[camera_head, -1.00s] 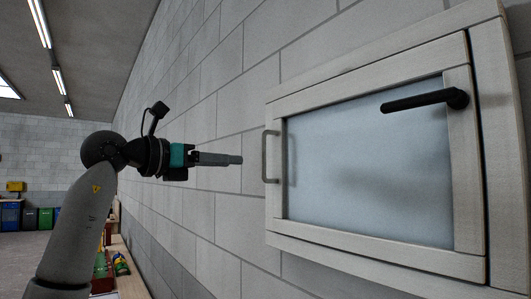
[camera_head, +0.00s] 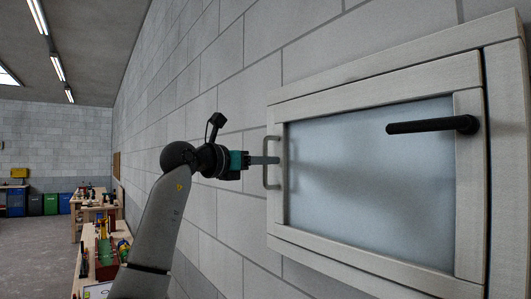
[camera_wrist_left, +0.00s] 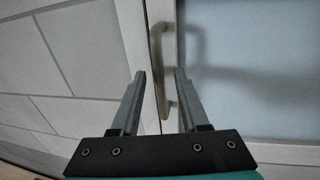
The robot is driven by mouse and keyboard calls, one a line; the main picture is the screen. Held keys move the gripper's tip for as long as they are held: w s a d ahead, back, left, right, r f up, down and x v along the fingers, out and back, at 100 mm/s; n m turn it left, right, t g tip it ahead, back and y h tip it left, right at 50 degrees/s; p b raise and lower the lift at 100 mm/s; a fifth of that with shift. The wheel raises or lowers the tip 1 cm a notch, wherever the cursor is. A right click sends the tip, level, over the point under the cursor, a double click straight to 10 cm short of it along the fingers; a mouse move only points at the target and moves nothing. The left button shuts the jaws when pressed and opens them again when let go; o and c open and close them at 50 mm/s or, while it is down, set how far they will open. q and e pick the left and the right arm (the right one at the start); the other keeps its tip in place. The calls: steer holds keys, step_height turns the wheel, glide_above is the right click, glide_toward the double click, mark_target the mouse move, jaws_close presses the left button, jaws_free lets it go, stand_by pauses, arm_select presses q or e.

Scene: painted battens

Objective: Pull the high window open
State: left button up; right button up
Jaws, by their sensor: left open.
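The high window (camera_head: 365,180) has a pale wooden frame and a frosted pane, and fills the right of the head view. It looks shut. A grey bar handle (camera_head: 266,178) stands upright on its left frame. A black lever (camera_head: 432,127) sits at the upper right of the pane. My left gripper (camera_head: 277,160) is at the bar handle. In the left wrist view the fingers (camera_wrist_left: 160,75) are apart, with the bar handle (camera_wrist_left: 157,55) between and just beyond them. I cannot tell whether they touch it. My right gripper is out of view.
A grey block wall (camera_head: 215,65) surrounds the window. Workbenches with tools (camera_head: 112,246) stand low at the left, and several coloured bins (camera_head: 35,204) stand farther back. The space in front of the window looks clear apart from my left arm.

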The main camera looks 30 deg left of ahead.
arm_select(q)
steer(key=shift+w+d, duration=0.1)
steer(key=shift+w, duration=0.4)
jaws_close()
stand_by(1.2)
